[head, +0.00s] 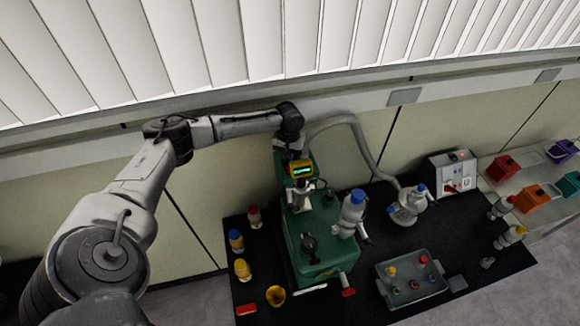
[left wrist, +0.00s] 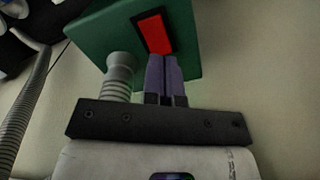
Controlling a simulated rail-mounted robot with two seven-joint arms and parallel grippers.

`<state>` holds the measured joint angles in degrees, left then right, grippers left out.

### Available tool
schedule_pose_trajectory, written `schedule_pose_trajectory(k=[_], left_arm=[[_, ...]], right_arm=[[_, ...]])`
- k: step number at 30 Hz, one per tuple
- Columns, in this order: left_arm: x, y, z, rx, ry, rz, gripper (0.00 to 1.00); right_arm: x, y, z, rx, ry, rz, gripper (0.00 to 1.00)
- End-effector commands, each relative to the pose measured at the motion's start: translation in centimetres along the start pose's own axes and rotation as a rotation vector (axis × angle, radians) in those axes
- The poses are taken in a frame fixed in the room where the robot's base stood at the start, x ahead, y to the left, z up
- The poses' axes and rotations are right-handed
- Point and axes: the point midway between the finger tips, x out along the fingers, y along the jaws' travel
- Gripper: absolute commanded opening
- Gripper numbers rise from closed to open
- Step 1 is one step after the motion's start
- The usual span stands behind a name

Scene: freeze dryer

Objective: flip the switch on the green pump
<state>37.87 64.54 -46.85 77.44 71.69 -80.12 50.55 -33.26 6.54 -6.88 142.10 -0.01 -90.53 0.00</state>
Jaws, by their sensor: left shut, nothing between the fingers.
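The green pump (head: 318,240) stands on the black bench mat in the head view, with a small lit display (head: 302,169) at its back end. In the left wrist view the green pump housing (left wrist: 205,45) fills the upper middle, and its red switch (left wrist: 158,33) sits in a black frame. My left gripper (left wrist: 166,58) is shut and empty, its purple fingertips just below the switch's lower end; I cannot tell whether they touch it. In the head view my left arm reaches over to the pump's back end, where the fingers and the switch are hidden. My right gripper is not in view.
A grey hose (head: 365,150) rises behind the pump, and a ribbed connector (left wrist: 119,75) sits beside the fingers. Capped bottles (head: 242,269) stand left of the pump. A grey tray (head: 411,287) with vials and a control box (head: 453,173) are to the right.

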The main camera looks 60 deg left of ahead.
Motion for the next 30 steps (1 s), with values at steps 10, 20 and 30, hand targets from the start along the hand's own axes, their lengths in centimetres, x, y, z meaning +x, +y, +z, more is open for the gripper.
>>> schedule_pose_trajectory(k=[10, 20, 30], left_arm=[[0.0, 0.0, 0.0, 0.0, 0.0, 0.0, 0.0], [0.2, 0.01, 0.01, 0.0, 0.0, 0.0, 0.0], [0.69, 0.02, 0.02, 0.0, -0.001, 0.0, 0.0]], right_arm=[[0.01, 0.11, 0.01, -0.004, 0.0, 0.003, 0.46], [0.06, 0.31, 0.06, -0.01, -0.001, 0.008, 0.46], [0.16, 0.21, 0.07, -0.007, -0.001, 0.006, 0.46]])
